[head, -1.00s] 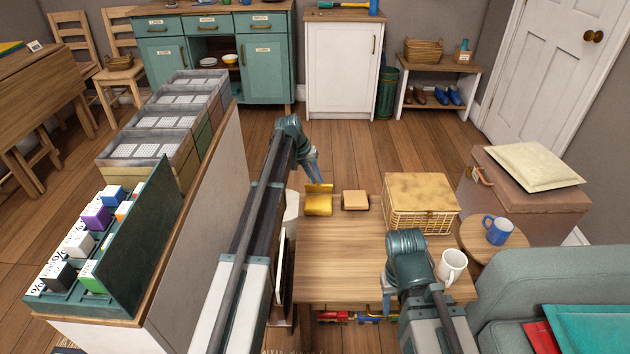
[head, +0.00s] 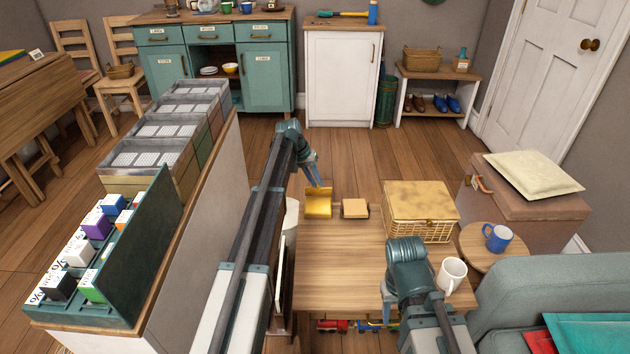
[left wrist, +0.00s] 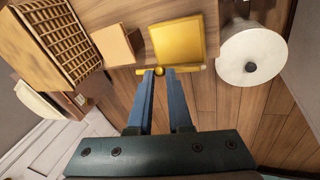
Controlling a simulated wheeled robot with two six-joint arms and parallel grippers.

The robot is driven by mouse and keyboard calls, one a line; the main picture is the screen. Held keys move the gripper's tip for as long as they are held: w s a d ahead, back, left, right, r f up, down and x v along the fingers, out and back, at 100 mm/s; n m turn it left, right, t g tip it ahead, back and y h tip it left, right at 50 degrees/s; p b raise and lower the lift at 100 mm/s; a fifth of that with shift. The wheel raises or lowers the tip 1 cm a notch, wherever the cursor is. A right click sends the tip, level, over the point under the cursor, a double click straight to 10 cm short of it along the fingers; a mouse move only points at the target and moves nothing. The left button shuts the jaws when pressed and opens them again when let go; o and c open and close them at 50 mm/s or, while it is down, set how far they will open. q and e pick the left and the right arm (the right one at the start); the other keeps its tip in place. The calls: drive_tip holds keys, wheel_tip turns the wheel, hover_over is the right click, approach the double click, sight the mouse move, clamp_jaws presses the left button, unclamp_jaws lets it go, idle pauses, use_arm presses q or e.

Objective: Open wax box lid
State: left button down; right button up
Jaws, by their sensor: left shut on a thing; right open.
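The yellow wax box (head: 317,209) sits at the far left corner of the wooden table. Its lid (head: 322,190) stands raised along the far edge of the box. In the left wrist view the box (left wrist: 178,40) shows as a yellow square, with the lid (left wrist: 185,68) nearly edge-on beside it. My left gripper (head: 316,184) is at the raised lid, its fingertips (left wrist: 160,71) shut on the lid's edge. My right gripper (head: 387,302) is low at the front of the table, mostly hidden by its own wrist, and holds nothing that I can see.
A small tan box (head: 355,208) stands just right of the wax box. A wicker basket (head: 420,215) and a white mug (head: 451,274) are further right. A white round object (left wrist: 252,55) is beside the table. The table's middle (head: 340,255) is clear.

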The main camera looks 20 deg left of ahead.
idle(0.5)
use_arm(q)
drive_tip(key=c, duration=0.9)
unclamp_jaws()
drive_tip(key=shift+o, duration=0.2)
drive_tip(key=shift+r, duration=0.15)
drive_tip(key=p+v, duration=1.2)
drive_tip(key=v, duration=0.1)
drive_tip(key=shift+r+p, duration=0.25)
drive_tip(key=shift+p, duration=0.15)
drive_tip(key=shift+s+a, duration=0.1)
drive_tip(key=shift+a, duration=0.05)
